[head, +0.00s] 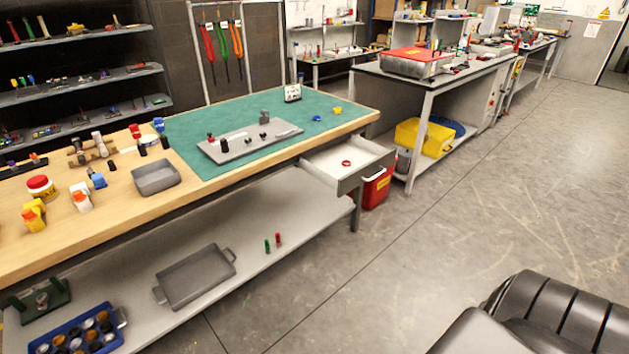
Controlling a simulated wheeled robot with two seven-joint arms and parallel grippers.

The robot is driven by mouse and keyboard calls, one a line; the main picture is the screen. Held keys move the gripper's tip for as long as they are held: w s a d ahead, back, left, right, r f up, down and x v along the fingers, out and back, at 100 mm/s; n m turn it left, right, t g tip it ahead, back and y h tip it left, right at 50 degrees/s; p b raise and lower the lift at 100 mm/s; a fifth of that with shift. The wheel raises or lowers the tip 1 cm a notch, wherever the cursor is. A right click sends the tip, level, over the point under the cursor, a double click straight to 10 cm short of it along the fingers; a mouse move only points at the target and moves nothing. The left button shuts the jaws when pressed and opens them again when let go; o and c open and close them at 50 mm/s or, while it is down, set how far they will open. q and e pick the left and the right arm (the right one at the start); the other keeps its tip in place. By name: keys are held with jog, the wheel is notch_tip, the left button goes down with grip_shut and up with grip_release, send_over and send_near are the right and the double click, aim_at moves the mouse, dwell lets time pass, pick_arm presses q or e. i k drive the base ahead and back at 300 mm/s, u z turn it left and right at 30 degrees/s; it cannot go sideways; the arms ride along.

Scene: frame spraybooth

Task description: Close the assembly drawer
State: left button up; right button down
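The assembly drawer (367,172) is under the right end of the workbench (225,183). It stands open, pulled out toward the floor area on the right. Its grey front has a dark handle, and its pale inside shows. A small red ring (347,163) lies in the drawer. Neither of my grippers is in the head view, so I cannot see whether they are open or shut.
A red bin (375,190) stands on the floor under the drawer. A grey tray (196,275) lies on the lower shelf. A grey plate with parts (250,140) lies on the green mat. The concrete floor (450,220) before the drawer is clear.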

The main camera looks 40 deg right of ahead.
aim_at(368, 160)
jog(key=u, duration=0.2)
jog(key=i, duration=0.75)
jog(key=z, duration=0.7)
jog(key=i, duration=0.5)
jog(key=z, duration=0.5)
